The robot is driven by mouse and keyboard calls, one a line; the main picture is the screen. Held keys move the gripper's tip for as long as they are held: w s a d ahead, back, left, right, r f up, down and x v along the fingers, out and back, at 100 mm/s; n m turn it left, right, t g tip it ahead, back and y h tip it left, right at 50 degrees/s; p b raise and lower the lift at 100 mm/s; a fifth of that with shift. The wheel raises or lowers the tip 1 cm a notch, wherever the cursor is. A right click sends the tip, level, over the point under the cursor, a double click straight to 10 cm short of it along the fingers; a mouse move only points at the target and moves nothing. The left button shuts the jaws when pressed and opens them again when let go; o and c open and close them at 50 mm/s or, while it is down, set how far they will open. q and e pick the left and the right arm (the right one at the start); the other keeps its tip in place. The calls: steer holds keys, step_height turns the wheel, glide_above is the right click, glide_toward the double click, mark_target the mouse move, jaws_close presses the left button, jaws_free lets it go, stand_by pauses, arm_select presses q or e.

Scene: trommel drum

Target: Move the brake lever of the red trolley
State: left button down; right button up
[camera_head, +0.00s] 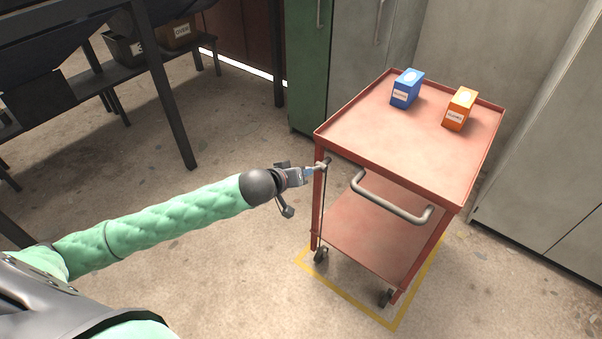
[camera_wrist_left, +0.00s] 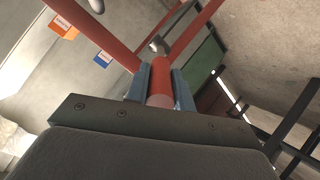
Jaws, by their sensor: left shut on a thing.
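The red trolley (camera_head: 400,150) stands right of centre in the head view, with a grey push handle (camera_head: 395,203) on its near side. The brake lever (camera_head: 323,164) is at its near left corner post, with a thin rod running down towards the wheel. My left gripper (camera_head: 309,170) reaches it from the left. In the left wrist view my left gripper (camera_wrist_left: 160,88) is shut around the lever's red grip (camera_wrist_left: 160,76), whose pale end faces the camera. In the head view the fingers partly hide the grip. My right gripper is not in view.
A blue box (camera_head: 407,88) and an orange box (camera_head: 459,109) stand on the trolley's top. Yellow floor lines (camera_head: 366,313) edge its wheels. Cabinets (camera_head: 365,60) stand behind it. A dark metal frame (camera_head: 160,85) stands at the back left. The floor in front is clear.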

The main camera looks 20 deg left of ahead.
arm_select(q)
steer(key=shift+f, duration=0.2)
steer(key=c, duration=1.2)
jaws_free()
steer(key=shift+a, duration=0.1)
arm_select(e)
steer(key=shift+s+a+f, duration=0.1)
arm_select(q)
steer(key=shift+s+r, duration=0.1)
steer(key=b+v, duration=0.1)
steer(key=v, duration=0.6)
steer(key=shift+s+r, duration=0.15)
steer(key=shift+s, duration=0.15)
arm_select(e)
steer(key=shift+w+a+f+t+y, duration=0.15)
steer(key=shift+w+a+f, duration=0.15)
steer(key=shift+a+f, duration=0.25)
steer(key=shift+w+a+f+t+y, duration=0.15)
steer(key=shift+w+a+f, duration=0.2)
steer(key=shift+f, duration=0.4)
arm_select(q)
steer(key=shift+a, duration=0.1)
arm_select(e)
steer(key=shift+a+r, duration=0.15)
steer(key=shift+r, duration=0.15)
